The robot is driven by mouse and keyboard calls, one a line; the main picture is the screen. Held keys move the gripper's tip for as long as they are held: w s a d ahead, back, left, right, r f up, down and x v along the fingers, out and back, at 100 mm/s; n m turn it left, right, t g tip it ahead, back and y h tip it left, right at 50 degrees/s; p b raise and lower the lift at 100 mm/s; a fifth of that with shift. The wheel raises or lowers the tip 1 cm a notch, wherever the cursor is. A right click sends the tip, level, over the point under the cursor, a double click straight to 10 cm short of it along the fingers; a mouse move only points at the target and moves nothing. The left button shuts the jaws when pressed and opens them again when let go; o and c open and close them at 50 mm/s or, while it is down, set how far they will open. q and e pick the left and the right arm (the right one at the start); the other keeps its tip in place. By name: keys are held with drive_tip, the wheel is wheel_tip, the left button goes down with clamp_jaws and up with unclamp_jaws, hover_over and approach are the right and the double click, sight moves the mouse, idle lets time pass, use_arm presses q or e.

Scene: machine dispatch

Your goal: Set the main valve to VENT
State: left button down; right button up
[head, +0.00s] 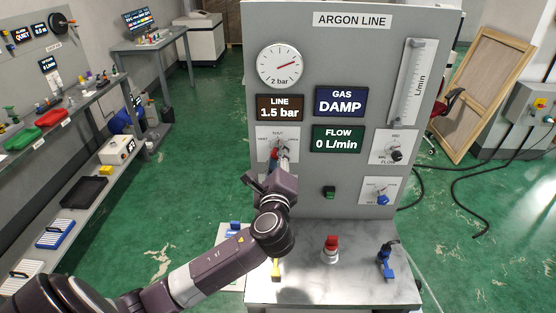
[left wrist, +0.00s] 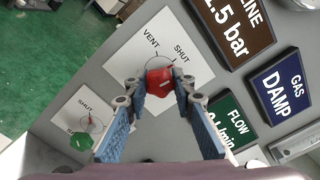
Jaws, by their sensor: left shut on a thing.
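The argon panel (head: 348,205) stands upright ahead. The main valve's plate (head: 263,134) is on its left side, with dial labels; VENT and SHUT are readable in the left wrist view (left wrist: 192,75). The valve's red knob (left wrist: 160,82) sits in the middle of the plate. My left gripper (head: 279,158) reaches up to it; in the left wrist view its blue fingers (left wrist: 161,84) are closed on either side of the knob. Which label the knob points to I cannot tell for sure. My right gripper is in neither view.
A green knob (left wrist: 82,141) on another plate lies close to the left fingers. Displays read LINE 1.5 bar (head: 280,108), GAS DAMP (head: 340,101) and FLOW 0 L/min (head: 338,139). A red-topped valve (head: 331,245) and a blue-handled one (head: 387,262) stand on the ledge.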

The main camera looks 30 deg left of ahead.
use_arm(q)
drive_tip(key=n+b, duration=0.1)
drive_tip(key=n, duration=0.2)
drive_tip(key=shift+f+n+b, duration=0.2)
drive_tip(key=shift+n+b, duration=0.2)
drive_tip(key=n+b, duration=0.1)
drive_tip(key=n, duration=0.2)
drive_tip(key=shift+n+b, duration=0.3)
drive_tip(key=n+b, duration=0.1)
drive_tip(key=n, duration=0.2)
drive_tip(key=shift+n, duration=0.3)
drive_tip(key=shift+r+n+b, duration=0.1)
drive_tip(key=shift+n+b, duration=0.5)
drive_tip(key=shift+n, duration=0.8)
drive_tip(key=c, duration=1.6)
unclamp_jaws()
drive_tip(key=shift+r, duration=0.15)
drive_tip(key=v, duration=1.2)
